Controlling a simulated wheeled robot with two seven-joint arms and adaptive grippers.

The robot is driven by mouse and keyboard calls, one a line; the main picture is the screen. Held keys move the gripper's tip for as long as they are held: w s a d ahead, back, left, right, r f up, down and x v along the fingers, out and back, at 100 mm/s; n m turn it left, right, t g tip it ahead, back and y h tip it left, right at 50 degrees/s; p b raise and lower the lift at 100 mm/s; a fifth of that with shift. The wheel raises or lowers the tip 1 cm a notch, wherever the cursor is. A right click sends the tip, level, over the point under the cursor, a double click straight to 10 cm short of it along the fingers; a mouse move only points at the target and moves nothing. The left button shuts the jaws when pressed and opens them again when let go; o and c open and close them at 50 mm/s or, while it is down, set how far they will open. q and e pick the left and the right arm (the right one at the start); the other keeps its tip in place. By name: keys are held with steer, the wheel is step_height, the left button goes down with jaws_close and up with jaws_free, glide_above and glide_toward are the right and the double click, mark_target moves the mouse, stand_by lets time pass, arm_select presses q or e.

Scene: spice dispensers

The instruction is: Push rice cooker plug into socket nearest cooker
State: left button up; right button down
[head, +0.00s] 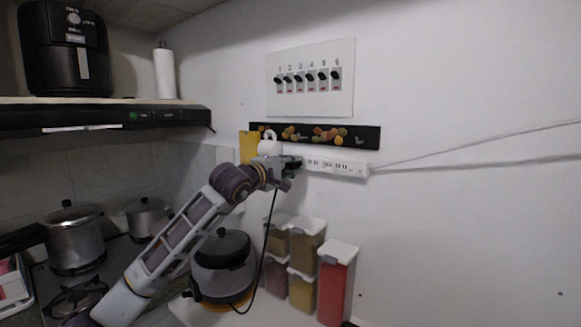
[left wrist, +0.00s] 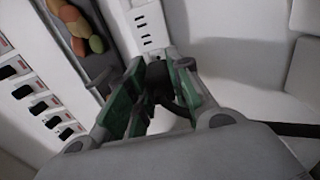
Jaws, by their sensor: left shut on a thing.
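The white power strip (head: 345,168) is on the wall below a dark rail; its slots also show in the left wrist view (left wrist: 147,28). My left gripper (head: 291,168) is at the strip's left end, the end nearer the rice cooker. In the left wrist view its green-padded fingers (left wrist: 157,95) are shut on the black plug (left wrist: 157,74). The plug is right at the strip's near end; I cannot tell whether its prongs are in the slots. The black cord (head: 266,240) hangs down to the rice cooker (head: 222,272). My right gripper is not in view.
Spice containers (head: 303,262) with white lids stand below the strip, right of the cooker. A panel of numbered switches (head: 311,78) and a decorated dark rail (head: 362,137) are above. Pots (head: 72,240) stand on the stove at left.

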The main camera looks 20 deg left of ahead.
arm_select(q)
steer(key=shift+x, duration=0.95)
stand_by(0.3)
steer(key=shift+r, duration=0.1)
steer(key=o, duration=1)
steer(key=shift+w, duration=0.15)
steer(key=shift+v, duration=6.05)
